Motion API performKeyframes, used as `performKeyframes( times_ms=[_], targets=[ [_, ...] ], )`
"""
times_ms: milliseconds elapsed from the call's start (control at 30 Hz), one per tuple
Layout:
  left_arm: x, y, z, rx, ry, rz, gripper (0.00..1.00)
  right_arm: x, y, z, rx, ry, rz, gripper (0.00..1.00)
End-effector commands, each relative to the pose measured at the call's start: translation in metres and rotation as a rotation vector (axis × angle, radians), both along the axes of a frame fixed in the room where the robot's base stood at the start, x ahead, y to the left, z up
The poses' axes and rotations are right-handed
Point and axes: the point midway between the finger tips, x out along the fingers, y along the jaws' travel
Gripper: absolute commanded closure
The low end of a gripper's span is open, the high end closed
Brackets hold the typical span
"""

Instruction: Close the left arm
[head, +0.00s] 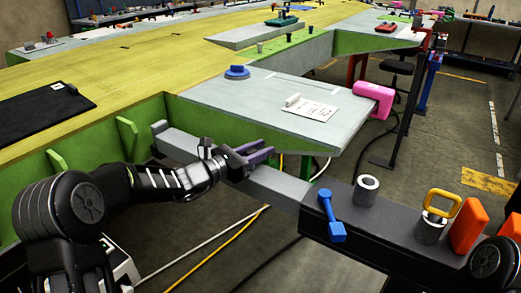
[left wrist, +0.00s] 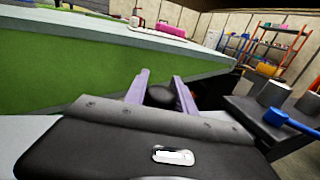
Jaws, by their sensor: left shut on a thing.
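My left gripper (head: 262,152) reaches in from the left, beside the front edge of the grey-topped jig table (head: 250,108). Its purple fingers are over a long grey bar (head: 278,187) that runs below the table edge. In the left wrist view the fingers (left wrist: 162,88) are on either side of a dark rounded knob (left wrist: 160,96), and the gripper is shut on it. The knob is hidden in the head view. I cannot tell how the knob joins the bar. My right gripper is not in view.
The bar meets a dark beam (head: 385,245) carrying a blue dumbbell-shaped tool (head: 328,215), grey cylinders (head: 367,190), a yellow ring handle (head: 442,203) and an orange block (head: 468,228). Cables (head: 215,240) cross the floor.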

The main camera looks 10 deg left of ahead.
Motion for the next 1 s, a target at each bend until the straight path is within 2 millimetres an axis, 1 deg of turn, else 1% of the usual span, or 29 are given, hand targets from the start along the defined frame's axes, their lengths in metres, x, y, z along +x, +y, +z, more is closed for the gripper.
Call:
performKeyframes(
  times_ms=[733,867,1000],
  targets=[
    [0.001,0.002,0.0,0.0,0.0,0.001,1.0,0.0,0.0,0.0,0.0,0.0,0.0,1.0],
    [0.005,0.013,0.0,0.001,-0.002,0.003,1.0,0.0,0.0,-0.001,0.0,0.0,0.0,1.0],
    [0.013,0.032,0.0,0.002,-0.003,0.006,1.0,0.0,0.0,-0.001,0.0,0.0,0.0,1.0]
  ],
)
